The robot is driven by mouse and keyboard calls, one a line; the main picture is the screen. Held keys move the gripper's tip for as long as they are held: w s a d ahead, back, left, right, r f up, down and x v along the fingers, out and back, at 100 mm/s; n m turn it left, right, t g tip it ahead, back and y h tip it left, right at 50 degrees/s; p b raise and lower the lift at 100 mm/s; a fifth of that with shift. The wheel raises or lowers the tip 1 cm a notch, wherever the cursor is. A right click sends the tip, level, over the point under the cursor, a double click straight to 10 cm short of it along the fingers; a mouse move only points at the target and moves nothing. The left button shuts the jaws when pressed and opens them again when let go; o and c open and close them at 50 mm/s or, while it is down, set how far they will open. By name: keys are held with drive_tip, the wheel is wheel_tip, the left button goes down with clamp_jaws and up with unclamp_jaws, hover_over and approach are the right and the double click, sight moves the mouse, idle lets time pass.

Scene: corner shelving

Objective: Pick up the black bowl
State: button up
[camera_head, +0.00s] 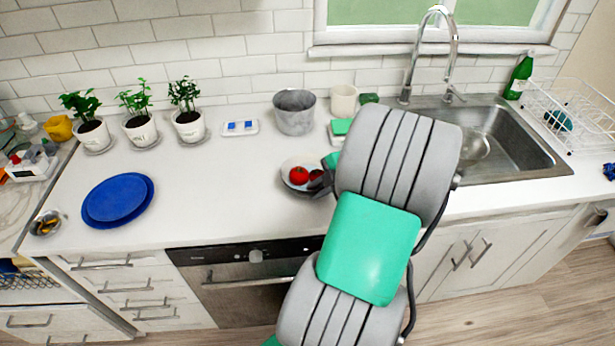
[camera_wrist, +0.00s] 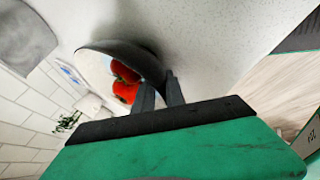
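The black bowl (camera_head: 293,187) stands on the white counter near its front edge, above the oven. It has a dark outside and a pale inside, and it holds red tomatoes (camera_head: 299,175). The bowl (camera_wrist: 150,62) also shows in the wrist view, with the tomatoes (camera_wrist: 125,80) inside. My gripper (camera_wrist: 160,92) is at the bowl's rim, with the fingers close together and the bowl's wall between them. In the head view my gripper (camera_head: 322,181) is at the bowl's right side, partly hidden by my arm.
Blue plates (camera_head: 118,201) lie to the left. Potted plants (camera_head: 139,128), a sponge tray (camera_head: 240,128) and a grey pot (camera_head: 294,112) stand along the wall. The sink (camera_head: 510,140) is at the right. The counter between plates and bowl is clear.

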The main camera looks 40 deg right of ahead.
drive_tip(key=c, duration=0.3)
clamp_jaws()
idle(1.1)
